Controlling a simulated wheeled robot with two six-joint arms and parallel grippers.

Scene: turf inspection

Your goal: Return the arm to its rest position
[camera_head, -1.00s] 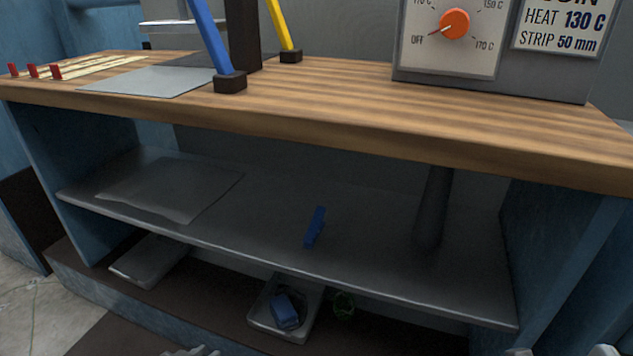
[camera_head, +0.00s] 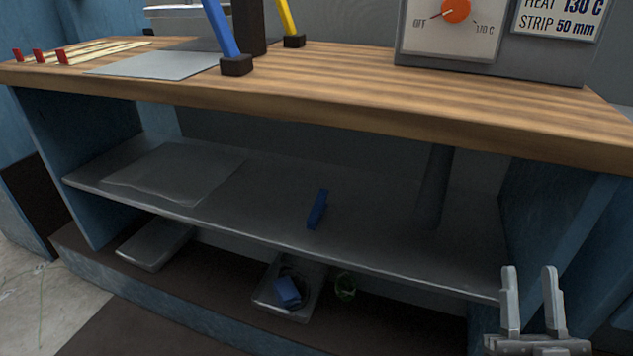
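My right gripper (camera_head: 530,300) shows at the lower right of the head view. Its two grey fingers point up and stand apart, with nothing between them. It is in front of the right end of the bench's lower shelf, and I cannot tell how far from it. My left gripper is not in view in the head view.
A wooden bench top (camera_head: 340,98) spans the view, bearing a control box (camera_head: 449,45) with an orange dial. A blue block (camera_head: 317,209) is on the grey shelf (camera_head: 270,215).

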